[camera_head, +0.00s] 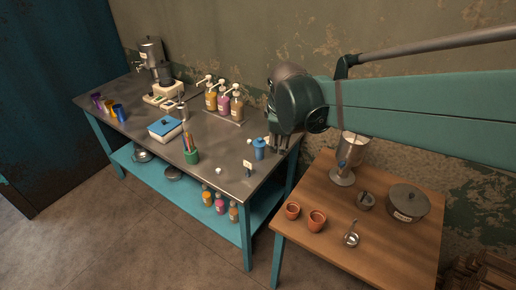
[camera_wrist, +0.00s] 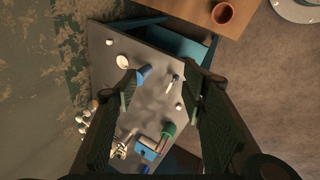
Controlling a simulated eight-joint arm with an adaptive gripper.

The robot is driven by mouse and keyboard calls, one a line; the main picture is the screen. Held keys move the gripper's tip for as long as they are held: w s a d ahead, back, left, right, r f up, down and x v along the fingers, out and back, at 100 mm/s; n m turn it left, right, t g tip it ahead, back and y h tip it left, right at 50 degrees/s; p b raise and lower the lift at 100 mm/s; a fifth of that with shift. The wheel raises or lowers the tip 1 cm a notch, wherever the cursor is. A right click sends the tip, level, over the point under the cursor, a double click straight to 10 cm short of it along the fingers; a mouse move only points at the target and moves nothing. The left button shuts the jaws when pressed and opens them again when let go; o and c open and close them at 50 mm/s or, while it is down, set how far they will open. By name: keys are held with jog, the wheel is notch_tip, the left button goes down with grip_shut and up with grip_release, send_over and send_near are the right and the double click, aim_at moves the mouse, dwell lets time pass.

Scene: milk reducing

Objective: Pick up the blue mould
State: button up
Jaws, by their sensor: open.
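A blue tapered cup (camera_head: 119,112), which looks like the blue mould, stands at the far left end of the metal table, beside an orange cup (camera_head: 108,106) and a purple cup (camera_head: 97,100). A different small blue vessel (camera_head: 259,149) stands near the right end; it also shows in the wrist view (camera_wrist: 143,74), between my fingers in the picture. My gripper (camera_head: 281,142) hangs over the table's right end, far from the blue cup. In the wrist view its two fingers (camera_wrist: 160,85) are spread with nothing held.
A blue-lidded box (camera_head: 165,128), a green holder (camera_head: 191,156) and pump bottles (camera_head: 223,103) stand between my gripper and the cups. A grinder-like machine (camera_head: 153,62) is behind. The wooden table (camera_head: 365,240) at right holds a pot (camera_head: 408,203) and clay cups (camera_head: 316,221).

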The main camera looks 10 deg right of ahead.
jog(key=w+a+f+n+g+h+p, duration=0.15)
jog(key=w+f+n, duration=0.4)
jog(key=w, duration=0.65)
jog(key=n, duration=0.7)
send_over(259, 139)
jog(key=s+a, duration=0.1)
jog(key=s, duration=0.1)
jog(key=shift+g+h, duration=0.25)
notch_tip(259, 139, down, 8)
jog(key=shift+a+p, duration=0.1)
jog(key=shift+p, duration=0.35)
jog(key=shift+w+a+f, duration=0.1)
jog(key=shift+w+f, duration=0.25)
jog(key=shift+f, duration=0.15)
jog(key=shift+f+n, duration=0.15)
jog(key=shift+n, duration=0.1)
jog(key=shift+x, duration=3.4)
jog(key=shift+b+x, duration=0.4)
jog(key=shift+x, duration=2.2)
jog(key=shift+s, duration=0.1)
